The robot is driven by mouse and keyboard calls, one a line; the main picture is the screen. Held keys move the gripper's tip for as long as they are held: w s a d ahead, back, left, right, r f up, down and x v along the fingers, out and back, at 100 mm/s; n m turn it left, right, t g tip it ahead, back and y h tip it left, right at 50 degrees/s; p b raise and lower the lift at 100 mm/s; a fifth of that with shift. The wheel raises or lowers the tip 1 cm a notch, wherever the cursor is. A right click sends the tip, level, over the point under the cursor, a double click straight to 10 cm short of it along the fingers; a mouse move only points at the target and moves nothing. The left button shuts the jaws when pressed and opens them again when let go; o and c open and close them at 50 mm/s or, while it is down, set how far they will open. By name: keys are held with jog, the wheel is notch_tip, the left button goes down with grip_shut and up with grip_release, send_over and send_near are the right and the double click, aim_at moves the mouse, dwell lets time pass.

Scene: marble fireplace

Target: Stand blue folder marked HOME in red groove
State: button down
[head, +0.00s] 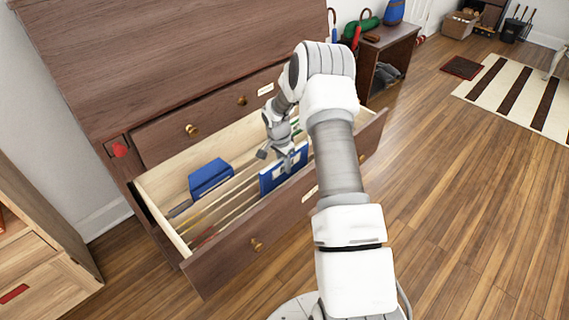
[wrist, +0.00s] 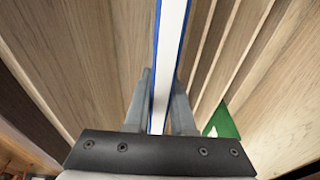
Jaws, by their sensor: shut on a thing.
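My gripper (head: 284,156) is shut on the top edge of a blue folder (head: 269,181) inside the open drawer. The folder is upright, its lower edge hidden behind the drawer front. In the wrist view, the folder (wrist: 171,40) runs edge-on between the two fingers of my gripper (wrist: 161,88), white with blue sides. Its marking cannot be read. Long grooves with coloured lines cross the drawer floor; a small reddish stretch (head: 204,240) shows near the front left. Whether the folder sits in any groove cannot be told.
Another blue item (head: 209,177) lies at the drawer's left. A green piece (wrist: 223,121) stands right of the folder in the wrist view. The wooden drawer front (head: 235,250) and cabinet face bound the space. A bench (head: 388,55) stands beyond.

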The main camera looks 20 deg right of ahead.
jog(key=shift+f, duration=0.95)
jog(key=c, duration=0.7)
grip_release()
jog(key=shift+r+p, duration=2.45)
jog(key=shift+r, duration=2.05)
